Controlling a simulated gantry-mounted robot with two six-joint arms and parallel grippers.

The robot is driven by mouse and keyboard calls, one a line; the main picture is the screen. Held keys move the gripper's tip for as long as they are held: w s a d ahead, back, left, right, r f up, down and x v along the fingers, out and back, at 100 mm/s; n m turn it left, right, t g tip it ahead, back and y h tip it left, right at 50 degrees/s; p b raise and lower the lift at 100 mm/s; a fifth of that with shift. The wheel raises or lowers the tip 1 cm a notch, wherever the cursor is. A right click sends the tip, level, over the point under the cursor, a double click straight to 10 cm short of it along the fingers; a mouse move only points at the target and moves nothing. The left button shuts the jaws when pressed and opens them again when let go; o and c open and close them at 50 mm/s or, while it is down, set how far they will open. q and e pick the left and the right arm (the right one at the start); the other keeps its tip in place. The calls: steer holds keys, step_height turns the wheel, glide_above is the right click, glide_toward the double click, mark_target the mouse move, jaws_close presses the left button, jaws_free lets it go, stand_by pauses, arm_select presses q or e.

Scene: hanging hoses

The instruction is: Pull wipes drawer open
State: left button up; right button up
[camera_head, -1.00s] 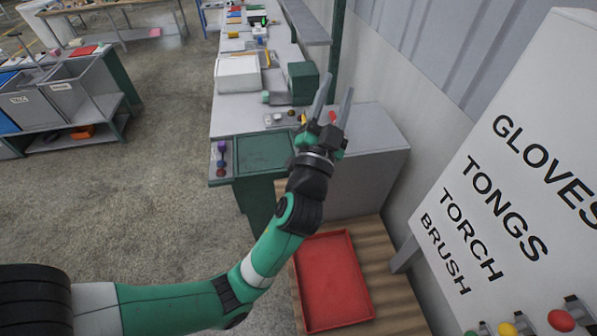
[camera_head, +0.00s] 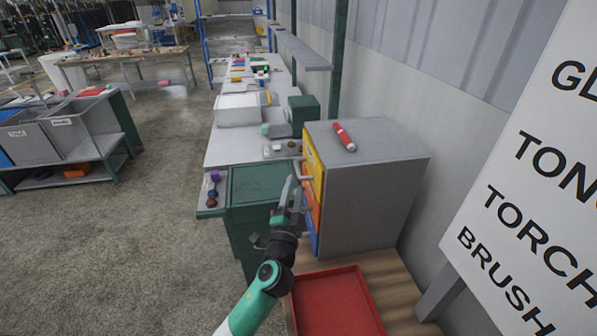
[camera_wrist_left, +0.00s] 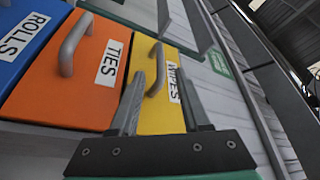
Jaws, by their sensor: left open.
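A grey drawer cabinet (camera_head: 375,200) stands on the wooden surface. Its fronts are yellow, orange and blue. The yellow drawer (camera_head: 313,171) is on top and looks shut; it is labelled WIPES in the left wrist view (camera_wrist_left: 150,118). It has a grey bar handle (camera_wrist_left: 156,68). My left gripper (camera_head: 291,188) is open in front of the cabinet. In the left wrist view its fingers (camera_wrist_left: 160,80) appear on either side of the WIPES handle, pointing at the drawer front. I cannot tell whether they touch it. My right gripper is not in view.
A red tray (camera_head: 335,303) lies in front of the cabinet. A red cylinder (camera_head: 344,137) lies on top. A lettered white board (camera_head: 530,190) stands at right.

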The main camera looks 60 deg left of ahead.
mark_target(299, 169)
arm_select(q)
steer(key=x, duration=0.7)
jaws_close()
stand_by(1.2)
